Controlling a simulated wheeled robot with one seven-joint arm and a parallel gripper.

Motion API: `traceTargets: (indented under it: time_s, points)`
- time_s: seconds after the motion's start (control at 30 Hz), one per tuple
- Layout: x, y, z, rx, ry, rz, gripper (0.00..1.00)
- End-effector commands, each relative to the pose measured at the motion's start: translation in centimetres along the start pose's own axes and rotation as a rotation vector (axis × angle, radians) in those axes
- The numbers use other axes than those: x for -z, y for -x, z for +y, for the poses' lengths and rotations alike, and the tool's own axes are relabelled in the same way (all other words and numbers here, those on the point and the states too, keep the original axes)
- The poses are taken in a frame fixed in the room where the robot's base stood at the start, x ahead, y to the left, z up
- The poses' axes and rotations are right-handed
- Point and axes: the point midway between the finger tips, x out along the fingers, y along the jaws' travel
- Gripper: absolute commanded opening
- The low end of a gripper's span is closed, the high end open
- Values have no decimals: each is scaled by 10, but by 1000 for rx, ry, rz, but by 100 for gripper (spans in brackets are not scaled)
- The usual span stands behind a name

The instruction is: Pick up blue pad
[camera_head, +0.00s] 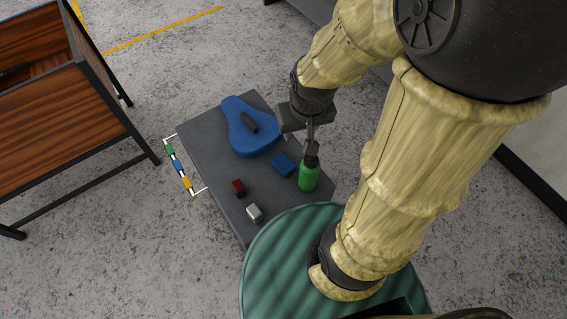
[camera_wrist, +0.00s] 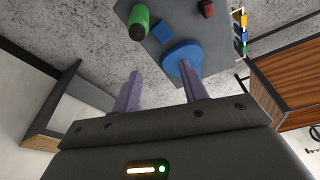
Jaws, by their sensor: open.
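A small flat blue pad (camera_head: 282,165) lies on the dark grey table, between a larger blue saddle-shaped piece (camera_head: 243,138) and a green bottle (camera_head: 309,178). In the wrist view the pad (camera_wrist: 163,33) lies beyond my fingertips, apart from them. My gripper (camera_head: 299,132) is above the table's right edge, a little behind the pad in the head view. Its two fingers are spread and empty in the wrist view (camera_wrist: 160,73). The right finger there covers part of the saddle-shaped piece (camera_wrist: 177,56).
The low grey table (camera_head: 205,130) also holds a red block (camera_head: 238,187) and a silver block (camera_head: 254,212). The green bottle stands close beside the pad. A rack with coloured pieces (camera_head: 178,166) is at the table's left edge. A wooden, black-framed bench (camera_head: 80,110) stands farther left.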

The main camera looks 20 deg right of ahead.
Motion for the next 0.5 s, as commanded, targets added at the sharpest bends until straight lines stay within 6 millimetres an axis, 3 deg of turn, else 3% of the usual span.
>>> traceTargets:
  time_s: [0.03,0.17,0.27,0.5]
  points:
    - [0,-2,0,0,-5,-1,54]
    - [5,-18,-1,4,-62,-15,80]
    - [13,-44,-2,6,-163,-41,99]
    - [44,-134,-3,-20,-559,-128,100]
